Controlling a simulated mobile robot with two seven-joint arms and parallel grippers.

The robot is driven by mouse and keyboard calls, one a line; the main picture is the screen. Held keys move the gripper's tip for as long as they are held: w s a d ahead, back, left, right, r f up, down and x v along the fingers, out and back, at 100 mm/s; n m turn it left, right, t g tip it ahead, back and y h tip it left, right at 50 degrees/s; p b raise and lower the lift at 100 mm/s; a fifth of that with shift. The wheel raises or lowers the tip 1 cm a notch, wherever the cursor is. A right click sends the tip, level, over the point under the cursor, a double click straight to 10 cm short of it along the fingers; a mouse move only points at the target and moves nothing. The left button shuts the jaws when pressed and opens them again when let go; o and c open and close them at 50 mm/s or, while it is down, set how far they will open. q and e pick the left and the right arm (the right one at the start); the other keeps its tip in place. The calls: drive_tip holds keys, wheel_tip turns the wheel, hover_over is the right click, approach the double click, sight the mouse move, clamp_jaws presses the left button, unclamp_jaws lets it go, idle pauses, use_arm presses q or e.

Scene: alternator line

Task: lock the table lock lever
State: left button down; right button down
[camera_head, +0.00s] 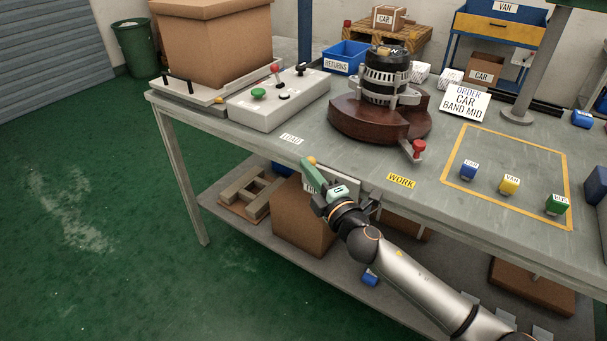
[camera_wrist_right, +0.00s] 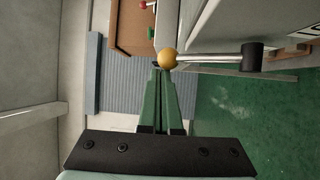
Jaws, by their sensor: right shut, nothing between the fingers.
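A lever with a yellow ball knob (camera_head: 311,160) shows at the table's front edge, just past the fingertips. In the right wrist view its yellow ball (camera_wrist_right: 167,57) sits at the end of a metal rod that runs right to a black hub (camera_wrist_right: 252,57). My right gripper (camera_head: 306,166) has green fingers, shut and empty, pointing at the ball. In the wrist view the fingertips (camera_wrist_right: 158,72) are right by the ball; I cannot tell whether they touch it. Another lever with a red knob (camera_head: 418,147) sticks out from the round brown turntable. My left gripper is not in view.
The grey table (camera_head: 340,165) carries a control box (camera_head: 280,98) with buttons, the alternator (camera_head: 387,75) on the turntable, an order sign (camera_head: 466,101) and small coloured blocks. A lower shelf (camera_head: 262,231) holds boxes. Green floor lies open at the left.

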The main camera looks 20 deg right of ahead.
use_arm(q)
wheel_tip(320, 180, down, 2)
drive_tip(key=b, duration=0.3)
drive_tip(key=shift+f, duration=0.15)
use_arm(e)
drive_tip(key=shift+s+d+m+t, duration=0.3)
drive_tip(key=shift+t, duration=0.2)
use_arm(q)
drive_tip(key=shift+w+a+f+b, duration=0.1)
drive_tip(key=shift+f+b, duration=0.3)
drive_tip(key=shift+b, duration=0.3)
use_arm(e)
drive_tip(key=shift+s+d+r, duration=0.1)
drive_tip(key=shift+d+r, duration=0.05)
use_arm(q)
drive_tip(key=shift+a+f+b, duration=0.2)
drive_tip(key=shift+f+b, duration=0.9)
drive_tip(key=shift+b, duration=0.25)
use_arm(e)
drive_tip(key=shift+s+d+m+t, duration=0.2)
drive_tip(key=shift+m+t, duration=0.2)
drive_tip(key=shift+t, duration=0.1)
idle(2.4)
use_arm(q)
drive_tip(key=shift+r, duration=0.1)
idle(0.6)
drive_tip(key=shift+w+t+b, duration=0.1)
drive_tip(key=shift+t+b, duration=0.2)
